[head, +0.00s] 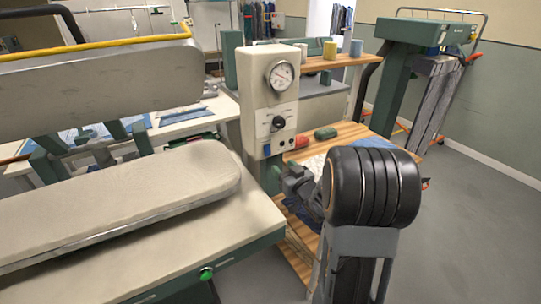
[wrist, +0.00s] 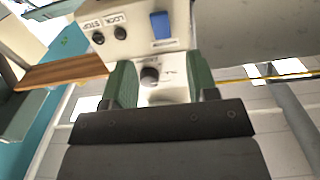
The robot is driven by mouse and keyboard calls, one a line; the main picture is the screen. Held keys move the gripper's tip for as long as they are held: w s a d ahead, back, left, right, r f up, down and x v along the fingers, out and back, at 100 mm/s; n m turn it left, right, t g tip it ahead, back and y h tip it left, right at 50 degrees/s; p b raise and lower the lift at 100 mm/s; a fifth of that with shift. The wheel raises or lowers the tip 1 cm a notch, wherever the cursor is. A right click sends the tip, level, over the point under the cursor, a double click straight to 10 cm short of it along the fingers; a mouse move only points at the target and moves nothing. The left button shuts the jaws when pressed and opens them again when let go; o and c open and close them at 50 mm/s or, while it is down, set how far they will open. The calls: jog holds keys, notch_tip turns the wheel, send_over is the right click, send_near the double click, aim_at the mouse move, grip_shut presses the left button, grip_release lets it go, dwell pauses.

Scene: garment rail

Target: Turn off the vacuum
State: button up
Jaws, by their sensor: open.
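A cream control box (head: 255,85) stands behind the press. Its front has a round gauge, a black rotary knob (head: 278,123) on a white label plate, and a blue rocker switch (head: 267,152) low down. The plate's lettering is too small to read. My gripper (head: 292,182) is open and empty, in front of and below the box. In the wrist view the box appears upside down: the knob (wrist: 150,76) lies in line with the gap between my fingers (wrist: 160,85), apparently still some distance off. The blue switch (wrist: 161,26) and two black buttons marked LOCK and STOP are farther up.
The padded ironing board (head: 120,200) and raised press head (head: 100,90) fill the left. A wooden shelf (head: 340,61) with thread spools juts right of the box. A wooden table (head: 355,131) with small red and green items lies below it. Open floor is at right.

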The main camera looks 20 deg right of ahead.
aim_at(268, 153)
jog(key=w, duration=0.3)
jog(key=w+p, duration=0.1)
jog(key=w, duration=0.2)
jog(key=w+a, duration=0.1)
jog(key=w, duration=0.2)
